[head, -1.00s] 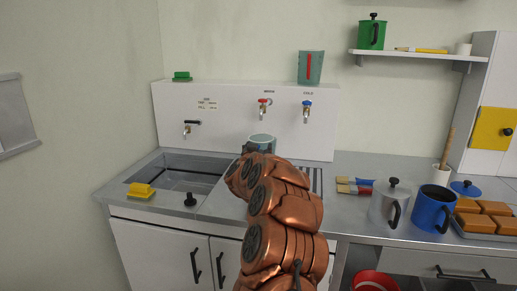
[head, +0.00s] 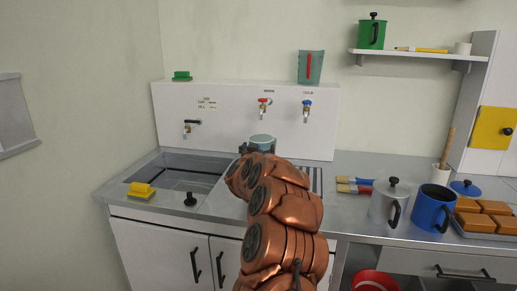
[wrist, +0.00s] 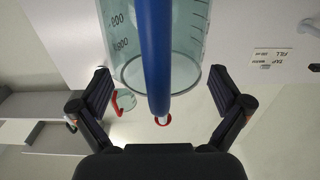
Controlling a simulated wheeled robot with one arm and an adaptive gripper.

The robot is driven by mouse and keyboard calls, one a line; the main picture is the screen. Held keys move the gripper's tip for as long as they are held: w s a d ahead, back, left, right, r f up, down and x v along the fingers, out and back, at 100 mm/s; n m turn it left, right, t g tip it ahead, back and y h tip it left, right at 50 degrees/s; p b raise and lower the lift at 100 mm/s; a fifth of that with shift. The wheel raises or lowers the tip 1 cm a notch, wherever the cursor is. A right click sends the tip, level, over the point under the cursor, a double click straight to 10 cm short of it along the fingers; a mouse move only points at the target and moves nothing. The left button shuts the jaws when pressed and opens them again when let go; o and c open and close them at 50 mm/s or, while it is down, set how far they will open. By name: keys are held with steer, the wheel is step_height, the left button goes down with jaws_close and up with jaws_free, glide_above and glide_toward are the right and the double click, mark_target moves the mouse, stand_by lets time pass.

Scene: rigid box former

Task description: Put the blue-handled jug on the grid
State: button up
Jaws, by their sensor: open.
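The blue-handled jug is a clear measuring jug with dark markings. Its glass (wrist: 195,60) and blue handle (wrist: 158,60) fill the upper middle of the wrist view. In the head view the jug's rim (head: 262,138) shows behind my arm, below the taps. My gripper (wrist: 160,100) is open, its fingers on either side of the handle and apart from it. In the head view the gripper (head: 245,149) is mostly hidden by my arm. The grid (head: 317,181) shows as dark bars in the counter right of my arm, partly covered by it.
A sink (head: 178,178) lies to the left. Red (head: 264,103) and blue (head: 307,105) taps are on the back panel. A red-handled jug (head: 311,67) stands on its ledge. Brushes (head: 355,185), a grey pot (head: 388,206) and a blue pot (head: 432,210) stand right.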

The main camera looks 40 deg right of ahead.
steer(key=shift+r, duration=0.2)
steer(key=v, duration=1.2)
steer(key=shift+b, duration=0.3)
steer(key=w+a+n+t+y, duration=0.25)
steer(key=a+y, duration=0.25)
steer(key=a, duration=0.5)
steer(key=w+a+n+t+y, duration=0.1)
steer(key=w+a+n+y, duration=0.25)
steer(key=a, duration=0.55)
steer(key=s+a+f+n+g+y, duration=0.2)
steer(key=s+a+y, duration=0.2)
steer(key=a, duration=0.5)
steer(key=s+a+f+n+g+y, duration=0.1)
steer(key=s+a+f+n+y, duration=0.15)
steer(key=s+a, duration=0.4)
steer(key=s+a+f+g, duration=0.3)
steer(key=s, duration=0.5)
steer(key=s+a+f+n+g+y, duration=0.1)
steer(key=s+a+f+g, duration=0.15)
steer(key=s, duration=0.55)
steer(key=s+a+f+g, duration=0.3)
steer(key=s+g, duration=0.1)
steer(key=s, duration=0.5)
steer(key=s+d+g+h, duration=0.1)
steer(key=s+d+g, duration=0.2)
steer(key=s, duration=1)
steer(key=shift+s+g, duration=0.2)
steer(key=shift+g, duration=0.2)
